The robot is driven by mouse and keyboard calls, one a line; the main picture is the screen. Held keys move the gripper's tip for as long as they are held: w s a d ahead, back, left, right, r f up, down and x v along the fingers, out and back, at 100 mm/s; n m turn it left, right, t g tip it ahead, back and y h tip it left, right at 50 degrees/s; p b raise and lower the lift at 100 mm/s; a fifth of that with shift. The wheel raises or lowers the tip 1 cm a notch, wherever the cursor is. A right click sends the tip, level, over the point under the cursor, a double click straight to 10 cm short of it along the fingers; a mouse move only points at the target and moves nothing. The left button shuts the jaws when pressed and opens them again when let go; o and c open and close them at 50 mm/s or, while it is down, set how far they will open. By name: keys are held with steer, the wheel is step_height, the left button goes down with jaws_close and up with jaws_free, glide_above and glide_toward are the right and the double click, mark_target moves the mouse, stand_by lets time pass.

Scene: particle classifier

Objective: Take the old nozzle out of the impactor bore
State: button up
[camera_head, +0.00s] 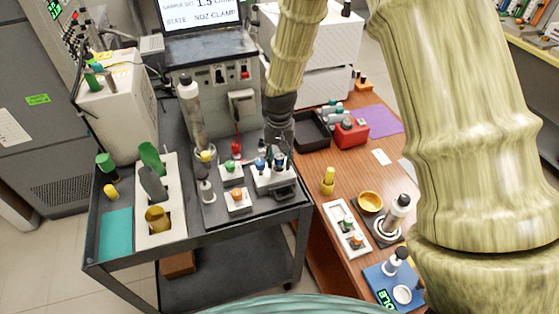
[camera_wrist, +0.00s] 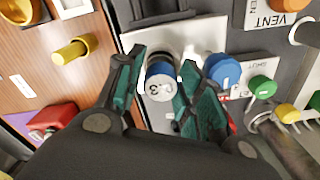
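The nozzle (camera_wrist: 160,82) is a short cylinder with a pale, marked end face reading about "0.3" and a dark blue band. It stands in the white impactor block (camera_wrist: 203,30) in the wrist view; the bore around it is mostly hidden. My gripper (camera_wrist: 162,62) has teal-padded fingers spread on either side of the nozzle. A narrow gap seems to show, and I cannot make out firm contact. In the head view my gripper (camera_head: 279,142) points down over the white block (camera_head: 272,182) on the dark cart.
A blue knob (camera_wrist: 222,70) stands close right of my fingers, with a green knob (camera_wrist: 262,87) marked SHUT and an orange VENT knob (camera_wrist: 290,4) beyond. The wooden table (camera_head: 318,205) holds a yellow post (camera_head: 328,180), red box (camera_head: 351,132) and black tray (camera_head: 311,130). The screen (camera_head: 200,14) reads NOZ CLAMP.

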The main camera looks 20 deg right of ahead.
steer(key=shift+f, duration=0.4)
steer(key=shift+c, duration=0.2)
steer(key=c, duration=0.8)
steer(key=shift+o, duration=0.2)
steer(key=shift+s, duration=0.1)
steer(key=shift+r, duration=0.1)
